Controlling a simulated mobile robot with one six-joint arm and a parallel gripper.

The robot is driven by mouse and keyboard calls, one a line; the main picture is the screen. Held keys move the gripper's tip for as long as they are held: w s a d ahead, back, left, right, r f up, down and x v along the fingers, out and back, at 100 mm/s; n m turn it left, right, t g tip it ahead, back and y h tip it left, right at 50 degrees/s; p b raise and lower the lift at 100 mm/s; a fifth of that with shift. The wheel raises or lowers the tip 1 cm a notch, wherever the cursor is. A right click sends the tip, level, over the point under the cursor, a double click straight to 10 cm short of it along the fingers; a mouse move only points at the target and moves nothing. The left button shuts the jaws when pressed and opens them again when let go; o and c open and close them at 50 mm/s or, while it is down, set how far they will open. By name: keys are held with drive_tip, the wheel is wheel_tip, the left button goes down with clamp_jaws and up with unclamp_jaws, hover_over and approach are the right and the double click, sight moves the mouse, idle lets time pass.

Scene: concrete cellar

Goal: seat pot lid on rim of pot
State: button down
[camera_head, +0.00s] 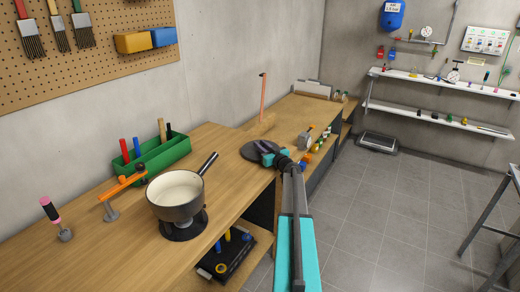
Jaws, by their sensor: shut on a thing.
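The pot (176,212) is dark outside and pale inside, with a black handle pointing to the upper right. It stands upright and uncovered on a black round base on the wooden bench. The pot lid (249,154) is a dark flat disc to the right of the pot and farther back, near the bench edge. My gripper (268,154) is at the lid and shut on it; the fingers and the lid's grip are small and partly hidden. I cannot tell whether the lid touches the bench. Lid and pot are clearly apart.
A green caddy (154,158) with markers stands behind the pot. An orange-armed stand (111,212) and a pink-and-black handled tool (63,232) are to its left. Bench between pot and lid looks mostly clear.

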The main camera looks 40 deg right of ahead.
drive_tip(key=shift+r+b, duration=0.5)
drive_tip(key=shift+r, duration=0.35)
drive_tip(key=shift+r+b, duration=0.55)
drive_tip(key=shift+r, duration=0.3)
drive_tip(key=s+a+b, duration=0.1)
drive_tip(key=s+a, duration=0.2)
drive_tip(key=s, duration=0.1)
drive_tip(key=s+a+r+b, duration=0.1)
drive_tip(key=s+a+b, duration=0.1)
drive_tip(key=s+a, duration=0.1)
drive_tip(key=s+a+b, duration=0.2)
drive_tip(key=s+a, duration=0.1)
drive_tip(key=s, duration=0.3)
drive_tip(key=shift+a+r, duration=0.1)
drive_tip(key=shift+r, duration=0.15)
